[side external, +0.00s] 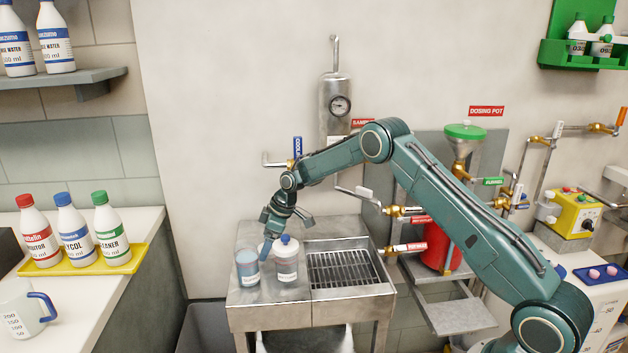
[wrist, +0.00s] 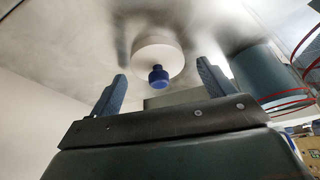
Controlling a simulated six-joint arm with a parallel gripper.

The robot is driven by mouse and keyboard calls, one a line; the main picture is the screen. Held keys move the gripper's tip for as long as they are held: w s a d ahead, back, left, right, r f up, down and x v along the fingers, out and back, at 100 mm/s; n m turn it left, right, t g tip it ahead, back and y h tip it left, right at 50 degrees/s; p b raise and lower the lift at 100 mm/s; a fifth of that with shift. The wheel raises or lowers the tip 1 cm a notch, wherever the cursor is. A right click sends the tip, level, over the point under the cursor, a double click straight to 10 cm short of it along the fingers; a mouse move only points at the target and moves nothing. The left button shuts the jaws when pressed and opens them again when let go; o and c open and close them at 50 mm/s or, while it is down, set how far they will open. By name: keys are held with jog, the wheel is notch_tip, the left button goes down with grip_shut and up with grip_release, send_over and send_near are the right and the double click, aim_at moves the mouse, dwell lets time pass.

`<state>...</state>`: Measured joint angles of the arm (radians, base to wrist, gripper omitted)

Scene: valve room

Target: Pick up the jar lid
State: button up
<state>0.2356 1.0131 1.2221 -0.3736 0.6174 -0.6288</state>
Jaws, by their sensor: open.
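The jar lid (side external: 286,246) is a pale disc with a blue knob on top. It sits on a clear jar (side external: 287,271) with a white label, on the left part of the steel bench. In the wrist view the lid (wrist: 150,52) and its blue knob show beyond and between the fingers. My gripper (side external: 285,236) is open and empty, tilted near the lid; one finger reaches down on the lid's left side. The wrist view shows both fingers of my gripper (wrist: 161,72) apart. Whether either finger touches the lid is unclear.
A beaker of blue liquid (side external: 247,268) stands just left of the jar. A drain grate (side external: 343,269) lies to its right. Pipes and a steel cylinder with a gauge (side external: 339,104) are on the wall behind. Bottles on a yellow tray (side external: 137,260) stand at the left.

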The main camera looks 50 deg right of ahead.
jog(key=c, duration=1.1)
jog(key=shift+o, duration=0.2)
jog(key=shift+s+a+r, duration=0.1)
jog(key=shift+a+r, duration=0.05)
jog(key=shift+r, duration=0.25)
notch_tip(320, 180, up, 11)
jog(key=s+a, duration=1.3)
jog(key=s, duration=0.1)
jog(key=shift+a+f, duration=0.15)
jog(key=shift+a, duration=0.25)
jog(key=shift+w, duration=0.1)
jog(key=w+d+r+m, duration=0.1)
jog(key=w+r, duration=0.1)
jog(key=w, duration=0.2)
jog(key=w+d+r+m+h, duration=0.1)
jog(key=w+r+m, duration=0.1)
jog(key=w, duration=0.3)
jog(key=shift+w+d+r+t, duration=0.15)
jog(key=shift+d+r+t, duration=0.25)
jog(key=shift+r, duration=0.25)
